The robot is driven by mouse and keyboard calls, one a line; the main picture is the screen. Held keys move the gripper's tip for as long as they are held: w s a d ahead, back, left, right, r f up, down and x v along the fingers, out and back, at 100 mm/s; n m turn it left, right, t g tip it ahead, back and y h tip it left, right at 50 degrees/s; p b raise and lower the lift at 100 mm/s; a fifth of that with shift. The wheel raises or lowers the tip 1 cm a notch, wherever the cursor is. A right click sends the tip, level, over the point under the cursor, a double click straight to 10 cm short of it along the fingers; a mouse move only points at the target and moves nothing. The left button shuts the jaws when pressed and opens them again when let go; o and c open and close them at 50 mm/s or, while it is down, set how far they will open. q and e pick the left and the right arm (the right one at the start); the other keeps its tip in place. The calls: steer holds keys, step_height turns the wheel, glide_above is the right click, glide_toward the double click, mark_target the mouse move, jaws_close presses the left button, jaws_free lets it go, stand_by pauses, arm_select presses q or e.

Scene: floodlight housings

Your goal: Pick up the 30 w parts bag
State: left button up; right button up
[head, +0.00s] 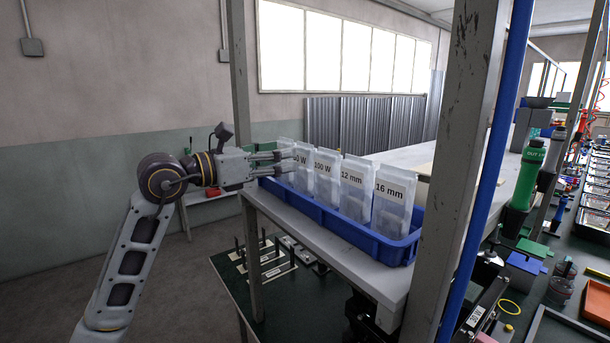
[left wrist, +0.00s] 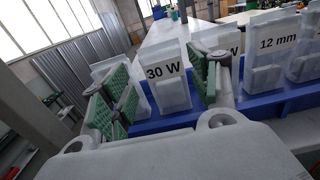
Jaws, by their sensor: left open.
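The 30 W parts bag (left wrist: 168,92) is a clear upright pouch with a white label. In the left wrist view it stands between the green pads of my left gripper (left wrist: 160,92), which is open; I cannot see contact. In the head view the bag (head: 302,178) is second from the left in a row in the blue bin (head: 373,246), its label partly hidden. My left gripper (head: 284,163) reaches in from the left with its fingers spread at the bin's left end. My right gripper is not in view.
Other bags stand close by: a leftmost one (head: 285,147), 100 W (head: 326,186), 12 mm (head: 355,195) and 16 mm (head: 391,207). The bin sits on a grey shelf (head: 388,288). A grey post (head: 470,130) stands at the right and another post (head: 238,75) near my left gripper.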

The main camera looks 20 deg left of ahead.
mark_target(300, 154)
arm_select(q)
steer(key=shift+w, duration=0.1)
steer(key=shift+w+d+p, duration=0.35)
steer(key=shift+w+d, duration=0.25)
steer(key=shift+w, duration=0.05)
steer(key=shift+p+x, duration=0.55)
steer(key=shift+x, duration=0.3)
steer(key=shift+w+d, duration=0.45)
steer(key=shift+w, duration=0.15)
steer(key=shift+f, duration=0.1)
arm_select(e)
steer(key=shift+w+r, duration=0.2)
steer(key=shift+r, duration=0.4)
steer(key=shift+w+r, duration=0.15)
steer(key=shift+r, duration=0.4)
